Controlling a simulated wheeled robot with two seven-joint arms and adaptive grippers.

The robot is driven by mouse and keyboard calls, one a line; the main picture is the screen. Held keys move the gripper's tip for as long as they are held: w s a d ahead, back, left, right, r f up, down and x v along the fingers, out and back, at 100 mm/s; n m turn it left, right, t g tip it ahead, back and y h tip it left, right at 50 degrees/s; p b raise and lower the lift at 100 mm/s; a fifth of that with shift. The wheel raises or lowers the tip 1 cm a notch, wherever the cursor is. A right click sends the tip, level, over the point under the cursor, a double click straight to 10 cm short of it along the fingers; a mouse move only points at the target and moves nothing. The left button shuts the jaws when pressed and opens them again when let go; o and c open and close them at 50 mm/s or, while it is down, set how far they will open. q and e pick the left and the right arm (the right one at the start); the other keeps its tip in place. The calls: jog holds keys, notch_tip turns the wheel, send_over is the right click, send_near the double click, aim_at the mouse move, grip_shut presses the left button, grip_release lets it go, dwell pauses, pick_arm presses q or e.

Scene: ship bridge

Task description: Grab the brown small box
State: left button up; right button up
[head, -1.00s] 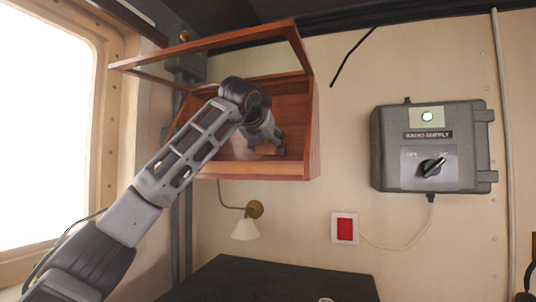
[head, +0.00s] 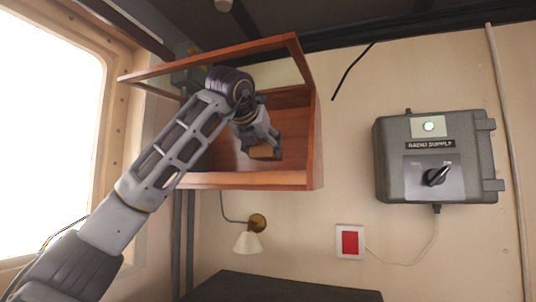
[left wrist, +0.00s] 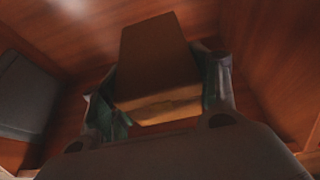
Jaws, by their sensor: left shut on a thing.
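The brown small box (head: 263,152) is between the fingers of my left gripper (head: 264,146), inside the wooden wall cabinet (head: 225,180). In the left wrist view the box (left wrist: 155,60) sits between both fingertips of the left gripper (left wrist: 160,98), which touch its sides. In the head view the box looks a little above the cabinet floor, but its underside is partly hard to judge. The cabinet's framed door is swung up and open. My right gripper is in neither view.
A grey radio supply box (head: 436,155) hangs on the wall at right. A small wall lamp (head: 248,241) and a red-and-white wall panel (head: 350,242) are below the cabinet. A dark tabletop (head: 280,288) lies at the bottom. A dark grey object (left wrist: 25,92) shows at left in the wrist view.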

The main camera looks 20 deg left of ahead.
pick_arm(q)
jog(key=s+b, duration=0.3)
jog(key=s, duration=1)
jog(key=shift+a, duration=0.25)
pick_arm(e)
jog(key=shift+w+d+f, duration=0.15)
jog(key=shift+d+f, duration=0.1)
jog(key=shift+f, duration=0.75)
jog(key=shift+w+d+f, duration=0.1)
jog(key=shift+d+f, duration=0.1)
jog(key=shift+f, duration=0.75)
pick_arm(q)
jog(key=shift+s, duration=0.1)
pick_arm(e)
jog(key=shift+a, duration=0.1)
